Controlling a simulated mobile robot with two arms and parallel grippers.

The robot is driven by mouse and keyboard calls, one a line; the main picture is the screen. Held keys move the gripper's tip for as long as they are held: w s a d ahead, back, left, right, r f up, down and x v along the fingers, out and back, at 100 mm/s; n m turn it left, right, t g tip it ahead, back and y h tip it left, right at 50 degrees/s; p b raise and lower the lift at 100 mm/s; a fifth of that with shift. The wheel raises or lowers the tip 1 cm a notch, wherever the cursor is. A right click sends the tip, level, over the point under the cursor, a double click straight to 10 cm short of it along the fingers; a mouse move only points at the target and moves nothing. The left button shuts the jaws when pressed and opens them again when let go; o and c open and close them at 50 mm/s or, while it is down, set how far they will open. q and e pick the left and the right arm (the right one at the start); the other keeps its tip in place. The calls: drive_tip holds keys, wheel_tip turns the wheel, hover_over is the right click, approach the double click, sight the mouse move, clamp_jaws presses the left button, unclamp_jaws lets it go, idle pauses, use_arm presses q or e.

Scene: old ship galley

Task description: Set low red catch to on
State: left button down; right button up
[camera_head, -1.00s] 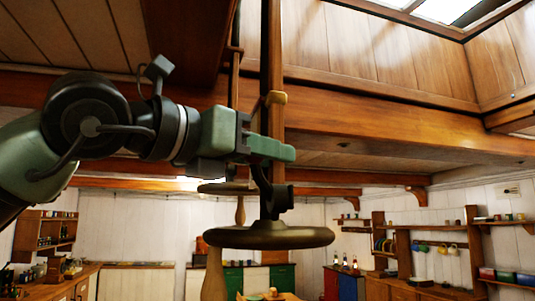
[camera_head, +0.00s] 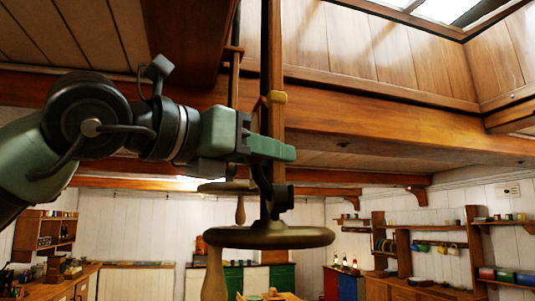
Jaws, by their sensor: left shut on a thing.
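My left gripper (camera_head: 272,148) reaches in from the left, in front of the dark upright post (camera_head: 271,50). Its green fingers are shut at the post, and what is between them is hidden by the fingers. I cannot make out a red catch; the place at the fingers is covered. A dark curved piece (camera_head: 262,180) comes out just below the fingers and runs down to a dark hub (camera_head: 280,201). My right gripper is not in view.
A brown round disc (camera_head: 270,237) lies level just below the gripper, with a wooden handle (camera_head: 214,275) beneath its left side. A smaller disc (camera_head: 228,188) is behind. A wooden ceiling beam (camera_head: 370,115) crosses behind the post. Shelves (camera_head: 404,245) stand far right.

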use_arm(q)
drive_tip(key=shift+d+f, duration=0.1)
drive_tip(key=shift+f, duration=0.05)
idle(0.8)
drive_tip(key=shift+s+f+m+b, duration=0.2)
drive_tip(key=shift+m+b, duration=0.2)
drive_tip(key=shift+b, duration=0.5)
drive_tip(key=s+d+f+m+g+h+b, duration=0.1)
drive_tip(key=s+f+m+g+h+b, duration=0.1)
drive_tip(key=s+f+m+h+b, duration=0.2)
drive_tip(key=shift+s+m+h+b, duration=0.25)
drive_tip(key=shift+m+h+b, duration=1.55)
drive_tip(key=shift+m+b, duration=3.15)
drive_tip(key=shift+m+p, duration=1.05)
drive_tip(key=shift+m, duration=0.2)
